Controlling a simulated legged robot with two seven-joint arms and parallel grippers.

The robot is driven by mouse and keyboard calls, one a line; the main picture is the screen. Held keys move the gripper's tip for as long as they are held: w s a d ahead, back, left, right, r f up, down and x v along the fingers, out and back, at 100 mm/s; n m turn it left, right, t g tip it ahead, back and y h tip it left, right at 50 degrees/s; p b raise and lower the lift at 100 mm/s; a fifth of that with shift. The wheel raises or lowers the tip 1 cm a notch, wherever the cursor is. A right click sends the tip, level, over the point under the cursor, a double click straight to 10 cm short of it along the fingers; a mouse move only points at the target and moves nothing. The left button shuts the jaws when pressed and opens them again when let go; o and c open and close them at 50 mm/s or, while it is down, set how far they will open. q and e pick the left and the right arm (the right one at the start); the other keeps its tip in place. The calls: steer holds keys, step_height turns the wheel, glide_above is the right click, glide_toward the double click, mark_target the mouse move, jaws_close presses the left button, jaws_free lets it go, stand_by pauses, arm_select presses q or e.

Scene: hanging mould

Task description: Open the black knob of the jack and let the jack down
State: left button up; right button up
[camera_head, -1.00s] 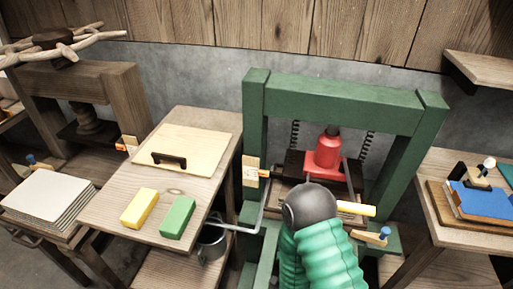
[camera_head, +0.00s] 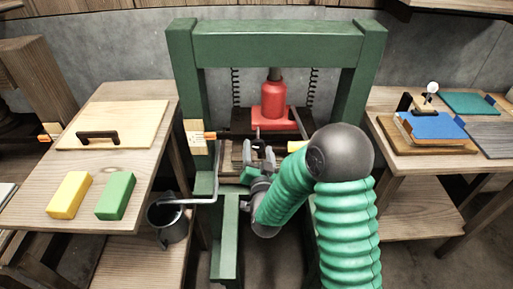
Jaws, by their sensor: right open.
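The red jack (camera_head: 269,108) stands upright on a dark plate inside the green press frame (camera_head: 275,45), its dark ram reaching up toward the top beam. I cannot make out the black knob; the area low in front of the jack is partly covered by my gripper. My right gripper (camera_head: 258,155) is open, its two grey fingers pointing up and away in front of the press, below the jack. I see nothing between the fingers, and cannot tell whether they touch anything. My left gripper is out of view.
The left table holds a board (camera_head: 120,120), a yellow block (camera_head: 69,195) and a green block (camera_head: 115,195). The right table holds a blue pad (camera_head: 433,126).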

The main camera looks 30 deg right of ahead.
mark_target(258, 136)
steer(key=x, duration=0.5)
steer(key=shift+d, duration=0.35)
steer(key=shift+w, duration=0.25)
steer(key=shift+a+r, duration=0.1)
steer(key=shift+a, duration=0.1)
steer(key=shift+d, duration=0.15)
steer(key=c, duration=0.7)
jaws_close()
steer(key=n, duration=0.2)
steer(key=shift+w+n, duration=0.1)
steer(key=shift+n, duration=0.2)
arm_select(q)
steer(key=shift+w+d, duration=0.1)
arm_select(e)
steer(key=shift+n, duration=0.4)
steer(key=o, duration=0.7)
jaws_free()
